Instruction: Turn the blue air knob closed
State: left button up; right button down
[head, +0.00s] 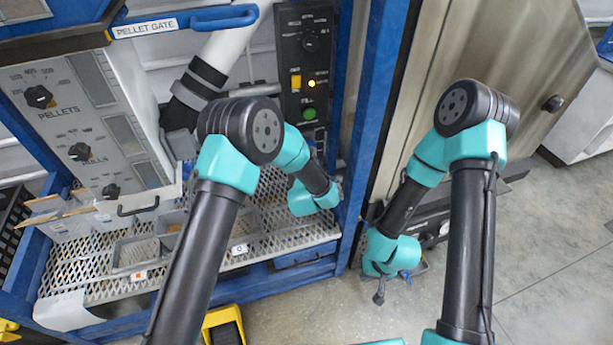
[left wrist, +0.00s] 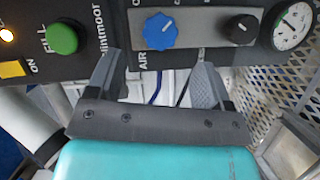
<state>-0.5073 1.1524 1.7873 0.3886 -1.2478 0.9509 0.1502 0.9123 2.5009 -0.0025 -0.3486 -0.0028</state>
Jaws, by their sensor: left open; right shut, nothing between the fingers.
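The fingers look apart from the knob; the depth gap is hard to judge. In the head view the knob is not visible, and my left arm covers part of the panel. My right gripper (head: 379,295) is shut and empty, low at the right of the blue frame.
A black knob (left wrist: 241,28) and a round gauge (left wrist: 294,26) sit right of the blue knob. A green button (left wrist: 63,39) and a yellow switch (left wrist: 12,69) are to the left.

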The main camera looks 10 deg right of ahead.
pick_arm(q)
jog(key=s+a, duration=0.1)
jog(key=s, duration=0.6)
jog(key=shift+s+a+r, duration=0.15)
jog(key=shift+s+r, duration=0.15)
jog(key=shift+s, duration=0.05)
jog(key=s+a+f+m+g, duration=0.3)
jog(key=s+a+f+g, duration=0.1)
jog(key=a+f, duration=0.4)
jog(key=s+a+f+m+g, duration=0.3)
jog(key=a+f+g, duration=0.15)
jog(key=a, duration=0.55)
jog(key=s+a+f+m+g, duration=0.2)
jog(key=s+a, duration=0.1)
jog(key=s, duration=0.3)
jog(key=s+a+f+m+g, duration=0.1)
jog(key=s+a+m+g, duration=0.1)
jog(key=s, duration=0.4)
jog(key=s+a+f+m+g+h, duration=0.1)
jog(key=s+a+f+m+g, duration=0.1)
jog(key=s+a, duration=0.4)
jog(key=shift+s+a+f+g, duration=0.15)
jog(key=shift+s+f+g, duration=0.15)
jog(key=shift+s+g, duration=0.35)
jog(key=shift+w, duration=0.2)
jog(key=shift+c, duration=0.5)
